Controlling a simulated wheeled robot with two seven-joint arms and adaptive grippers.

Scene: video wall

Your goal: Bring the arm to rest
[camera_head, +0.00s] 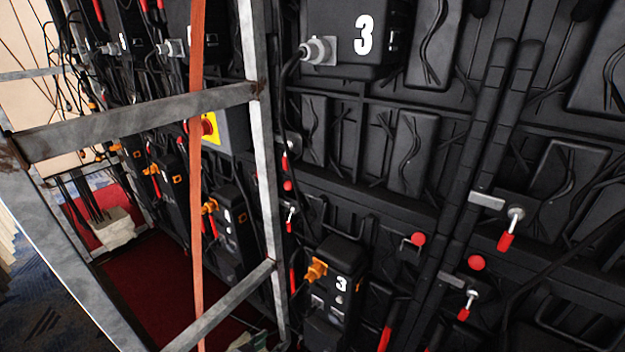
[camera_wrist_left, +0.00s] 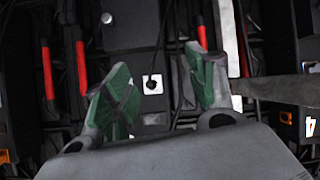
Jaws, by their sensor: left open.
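My left gripper (camera_wrist_left: 160,100) shows in the left wrist view, its two green-padded fingers apart with nothing held between them. Behind the gap is a dark panel with a small white socket plate (camera_wrist_left: 153,84) and a black plug or knob on it. Neither arm nor gripper is in the head view. The head view shows the back of the video wall (camera_head: 400,150), with black boxes marked 3, such as the upper box (camera_head: 358,40) and the lower box (camera_head: 335,275). My right gripper is in no view.
A grey metal frame (camera_head: 140,122) stands in front of the wall at the left, with an orange strap (camera_head: 196,180) hanging down. Red-handled latches (camera_head: 506,240) and cables stick out from the wall. In the left wrist view, a grey bar (camera_wrist_left: 280,89) lies right of the fingers.

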